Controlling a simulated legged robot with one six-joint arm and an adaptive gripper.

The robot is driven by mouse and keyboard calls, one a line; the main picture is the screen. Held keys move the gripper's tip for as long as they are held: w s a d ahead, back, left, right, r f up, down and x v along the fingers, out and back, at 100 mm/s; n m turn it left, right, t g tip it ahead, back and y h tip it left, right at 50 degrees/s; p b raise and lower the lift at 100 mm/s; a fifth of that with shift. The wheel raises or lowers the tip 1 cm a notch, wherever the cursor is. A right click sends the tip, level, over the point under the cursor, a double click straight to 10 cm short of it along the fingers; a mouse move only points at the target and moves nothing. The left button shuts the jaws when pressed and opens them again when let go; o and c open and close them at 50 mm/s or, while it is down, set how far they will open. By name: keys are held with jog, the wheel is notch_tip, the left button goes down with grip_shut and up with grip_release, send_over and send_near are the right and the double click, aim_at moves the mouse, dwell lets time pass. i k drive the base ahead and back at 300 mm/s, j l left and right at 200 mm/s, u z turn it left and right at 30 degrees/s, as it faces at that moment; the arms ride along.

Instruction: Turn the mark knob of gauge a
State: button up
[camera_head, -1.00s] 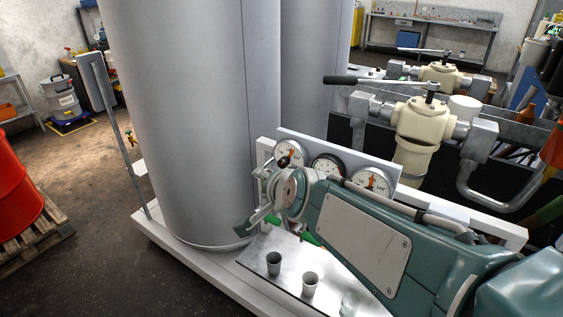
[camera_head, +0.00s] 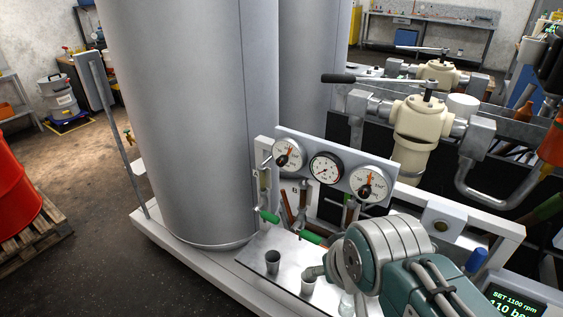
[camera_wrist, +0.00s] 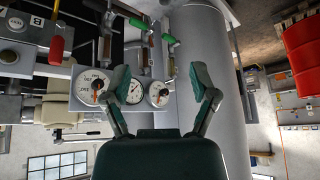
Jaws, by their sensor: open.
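Three round gauges sit on a light panel in front of the grey tanks. In the head view the left gauge (camera_head: 288,154) and right gauge (camera_head: 369,183) have orange-red marks; the middle gauge (camera_head: 326,168) has a dark rim. I cannot read which is gauge a. The wrist view appears turned over and shows a gauge with an orange mark (camera_wrist: 92,88) left of my fingers and another gauge (camera_wrist: 159,95) between them. My gripper (camera_wrist: 164,80) is open and empty, apart from the gauges. In the head view my arm mostly hides it.
Pipes with green handles (camera_head: 268,216) run below the panel. Small cups (camera_head: 273,262) stand on the metal shelf beneath. Cream valves (camera_head: 420,118) with a long lever stand behind right. A lit display (camera_head: 515,302) is at lower right. A red drum (camera_head: 14,180) stands at left.

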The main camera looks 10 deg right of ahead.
aim_at(280, 161)
jog(key=i+j+z, duration=0.15)
jog(key=j+z, duration=0.25)
jog(key=i+j+z, duration=0.15)
jog(key=z, duration=0.2)
